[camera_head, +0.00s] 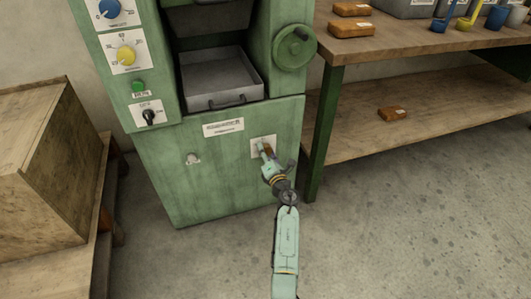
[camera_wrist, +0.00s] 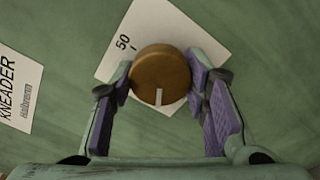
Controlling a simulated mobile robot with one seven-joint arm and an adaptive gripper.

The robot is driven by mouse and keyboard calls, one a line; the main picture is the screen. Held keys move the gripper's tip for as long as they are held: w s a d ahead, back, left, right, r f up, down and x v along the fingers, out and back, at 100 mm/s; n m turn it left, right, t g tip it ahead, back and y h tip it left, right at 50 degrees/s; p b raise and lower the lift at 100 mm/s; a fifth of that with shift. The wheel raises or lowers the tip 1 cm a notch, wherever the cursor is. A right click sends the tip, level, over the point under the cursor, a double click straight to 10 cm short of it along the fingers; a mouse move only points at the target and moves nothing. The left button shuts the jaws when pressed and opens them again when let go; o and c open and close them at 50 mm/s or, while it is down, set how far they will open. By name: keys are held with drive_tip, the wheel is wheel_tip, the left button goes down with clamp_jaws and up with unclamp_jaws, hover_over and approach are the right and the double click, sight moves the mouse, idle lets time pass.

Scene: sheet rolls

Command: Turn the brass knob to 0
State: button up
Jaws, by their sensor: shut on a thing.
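The brass knob (camera_wrist: 158,66) is round, with a white pointer mark on its face that points to the bottom of the wrist view. It sits on a white dial plate (camera_wrist: 170,22), where "50" shows at the upper left; other markings are hidden. My gripper (camera_wrist: 160,84) is shut on the knob, with a purple-padded finger on each side. In the head view, my gripper (camera_head: 266,152) is at the white plate (camera_head: 257,142) low on the green machine's front (camera_head: 215,175). The knob is mostly covered there.
A yellow knob (camera_head: 126,55), a blue knob (camera_head: 109,9), a green button (camera_head: 138,86) and a black switch (camera_head: 149,116) are higher on the machine. A handwheel (camera_head: 295,48) is above right. A wooden bench (camera_head: 400,45) stands right; a wooden crate (camera_head: 40,130) stands left.

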sight(263, 126)
drive_tip(key=o, duration=1.2)
wheel_tip(263, 126, up, 10)
drive_tip(key=shift+f, duration=0.15)
drive_tip(key=shift+a+r, duration=0.1)
drive_tip(key=shift+r, duration=0.3)
drive_tip(key=shift+f, duration=0.15)
drive_tip(key=shift+f, duration=0.1)
